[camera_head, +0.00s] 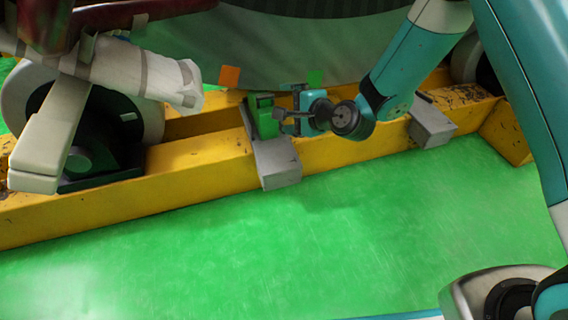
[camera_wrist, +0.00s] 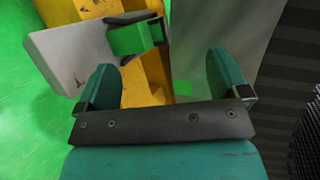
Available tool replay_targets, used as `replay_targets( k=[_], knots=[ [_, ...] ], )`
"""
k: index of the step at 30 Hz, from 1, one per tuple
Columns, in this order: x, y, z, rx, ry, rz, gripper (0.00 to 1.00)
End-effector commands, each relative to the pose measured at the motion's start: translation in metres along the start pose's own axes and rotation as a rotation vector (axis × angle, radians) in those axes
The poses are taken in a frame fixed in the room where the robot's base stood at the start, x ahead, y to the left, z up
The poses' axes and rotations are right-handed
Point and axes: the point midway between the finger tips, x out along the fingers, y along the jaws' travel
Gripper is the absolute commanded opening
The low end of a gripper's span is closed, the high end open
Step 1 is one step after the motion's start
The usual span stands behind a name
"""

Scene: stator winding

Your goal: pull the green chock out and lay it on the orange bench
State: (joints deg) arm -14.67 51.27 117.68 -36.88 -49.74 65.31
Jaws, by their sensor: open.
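The green chock (camera_head: 263,117) sits on a grey bracket on the yellow beam, against the big drum. In the wrist view the green chock (camera_wrist: 130,39) is ahead of the fingers, up and left, with a dark bar-like part on its right side. My gripper (camera_head: 294,109) is just right of the chock in the head view. In the wrist view my gripper (camera_wrist: 160,66) has its two teal fingers wide apart, with nothing between them. The chock appears apart from both fingers. No orange bench can be made out in either view.
The grey bracket (camera_head: 277,162) hangs over the yellow beam (camera_head: 205,168). A second grey bracket (camera_head: 431,124) is farther right. The drum (camera_head: 300,45) rises behind, with a small orange square (camera_head: 229,76) on it. A wheel stands at left. The green floor (camera_head: 300,240) in front is clear.

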Motion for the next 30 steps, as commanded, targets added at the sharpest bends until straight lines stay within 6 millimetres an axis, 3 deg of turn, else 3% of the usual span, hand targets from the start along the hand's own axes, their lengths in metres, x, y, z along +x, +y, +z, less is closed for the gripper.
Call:
replay_targets(
  k=[1,4,9,12,18,30],
  knots=[
    [0.020,0.020,0.007,0.166,-0.010,-0.067,0.94],
    [0.044,0.048,0.013,0.527,-0.023,-0.228,0.94],
    [0.053,0.106,0.003,1.023,-0.007,-0.435,0.94],
    [0.049,0.127,0.002,1.204,-0.030,-0.533,0.94],
    [0.043,0.149,-0.006,1.355,-0.028,-0.610,0.94],
    [0.043,0.150,-0.010,1.362,-0.024,-0.616,0.94]
  ],
)
